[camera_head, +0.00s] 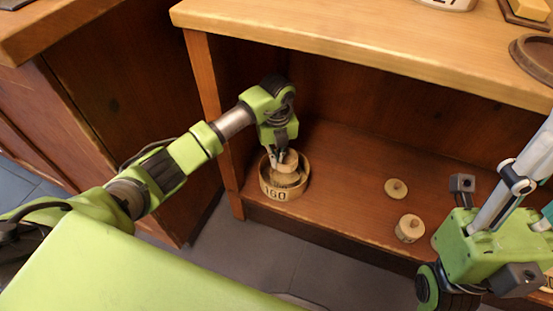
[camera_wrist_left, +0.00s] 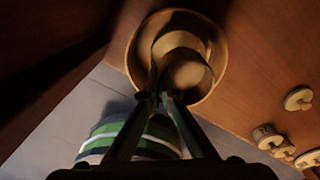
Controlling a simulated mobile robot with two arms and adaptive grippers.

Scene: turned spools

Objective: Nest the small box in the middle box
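A round wooden box marked 160 (camera_head: 278,194) stands on the lower shelf; its rim also shows in the left wrist view (camera_wrist_left: 219,52). A smaller round wooden piece (camera_head: 287,178), seemingly the middle box, sits inside it. The small box (camera_head: 290,157), pale and round, is above that, within the outer rim as seen from above; the wrist view shows it too (camera_wrist_left: 188,70). My left gripper (camera_head: 277,157) points down with its fingers close together at the small box's edge, seemingly gripping its wall. Whether the small box touches what is below is hidden. My right gripper's fingers are not visible.
Two turned wooden pieces, a flat knobbed one (camera_head: 396,188) and a taller one (camera_head: 409,229), stand on the shelf to the right. The shelf's left post (camera_head: 212,110) and the worktop (camera_head: 370,45) are close to my left arm. Shelf between is clear.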

